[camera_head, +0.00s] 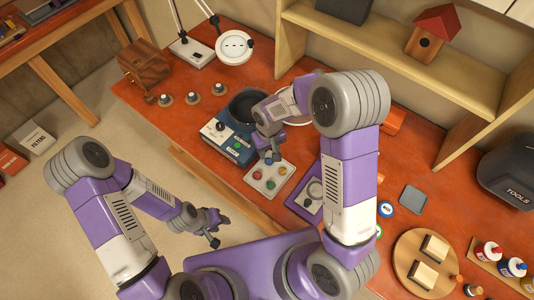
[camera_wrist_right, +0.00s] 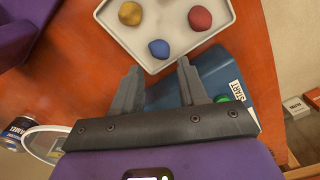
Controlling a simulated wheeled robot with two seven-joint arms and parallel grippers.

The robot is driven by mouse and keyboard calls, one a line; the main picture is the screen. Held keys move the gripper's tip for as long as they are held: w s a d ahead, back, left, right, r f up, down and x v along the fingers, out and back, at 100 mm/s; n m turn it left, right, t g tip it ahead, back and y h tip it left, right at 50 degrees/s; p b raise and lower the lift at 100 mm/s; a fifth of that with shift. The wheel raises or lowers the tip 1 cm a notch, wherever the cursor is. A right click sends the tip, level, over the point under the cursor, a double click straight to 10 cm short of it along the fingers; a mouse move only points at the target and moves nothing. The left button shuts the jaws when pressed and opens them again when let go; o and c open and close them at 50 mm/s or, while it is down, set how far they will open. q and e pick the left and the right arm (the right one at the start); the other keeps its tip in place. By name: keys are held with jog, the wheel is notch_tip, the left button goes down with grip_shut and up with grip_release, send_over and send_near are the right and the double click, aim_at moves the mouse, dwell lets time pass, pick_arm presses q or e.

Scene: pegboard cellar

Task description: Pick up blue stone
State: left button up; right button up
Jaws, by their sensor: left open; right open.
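The blue stone (camera_wrist_right: 159,49) lies in a pale, shallow tray (camera_wrist_right: 108,30), close to the tray's near rim in the right wrist view. A yellow stone (camera_wrist_right: 130,13) and a red stone (camera_wrist_right: 200,18) lie beyond it. My right gripper (camera_wrist_right: 159,66) is open and empty, its fingertips either side of the line to the blue stone and just short of it in the picture. In the head view this gripper (camera_head: 272,158) is over the far edge of the tray (camera_head: 251,183) and hides part of it. My left gripper (camera_head: 213,231) is open and empty, off the bench's front edge.
A blue box with buttons (camera_head: 229,138) stands left of the tray, close to my right gripper. A wooden board with blocks (camera_head: 402,266) and several bottles are at the right. Floor is clear under my left gripper.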

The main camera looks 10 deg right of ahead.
aim_at(269, 160)
notch_tip(269, 160, down, 6)
jog(key=shift+s+r, duration=0.15)
jog(key=c, duration=0.8)
jog(key=shift+o, duration=0.2)
